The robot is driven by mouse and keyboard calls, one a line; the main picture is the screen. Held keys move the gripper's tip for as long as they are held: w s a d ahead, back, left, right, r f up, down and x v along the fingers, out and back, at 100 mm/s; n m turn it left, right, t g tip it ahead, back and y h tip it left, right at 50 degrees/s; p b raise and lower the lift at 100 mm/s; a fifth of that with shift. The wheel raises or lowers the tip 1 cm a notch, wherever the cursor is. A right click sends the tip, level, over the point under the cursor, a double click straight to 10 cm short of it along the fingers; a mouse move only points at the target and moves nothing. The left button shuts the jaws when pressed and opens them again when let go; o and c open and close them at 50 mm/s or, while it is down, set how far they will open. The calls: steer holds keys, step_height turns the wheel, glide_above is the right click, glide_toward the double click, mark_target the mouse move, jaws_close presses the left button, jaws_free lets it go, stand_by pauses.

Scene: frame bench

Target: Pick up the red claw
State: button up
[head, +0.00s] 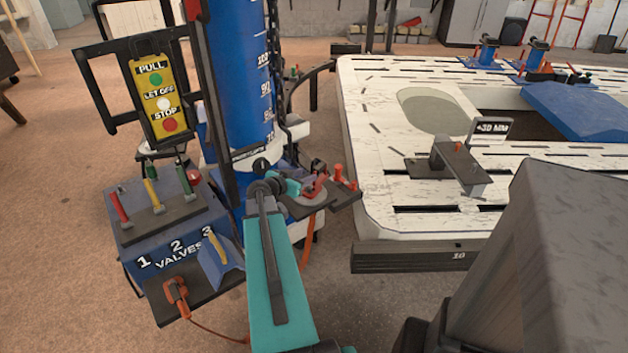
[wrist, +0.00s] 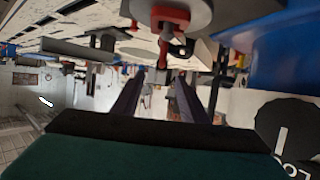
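A red claw-like piece (head: 316,187) sits on a round grey plate (head: 306,199) beside the blue column in the head view. In the wrist view a red piece (wrist: 171,15) shows on a round grey disc at the top, with a red stem below it; I take it for the same claw. My gripper (wrist: 159,77) is open, its two dark fingers apart, and nothing is clearly held between them. The red piece lies above the fingers in that picture, apart from them. In the head view my teal arm reaches toward the plate, and the fingertips are hard to make out.
The blue column (head: 238,85) stands close behind the arm. A blue valve box (head: 165,225) with coloured levers is at left. A pale slotted bench (head: 400,200) is at right, carrying a grey clamp (head: 455,165).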

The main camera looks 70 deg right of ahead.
mark_target(316, 171)
steer(key=shift+d, duration=0.1)
steer(key=shift+p+x, duration=0.7)
steer(key=shift+x, duration=3.5)
steer(key=shift+d+f, duration=0.1)
steer(key=shift+d, duration=0.05)
steer(key=shift+p+x, duration=0.7)
steer(key=shift+x, duration=1.8)
steer(key=shift+w+f, duration=0.1)
jaws_close()
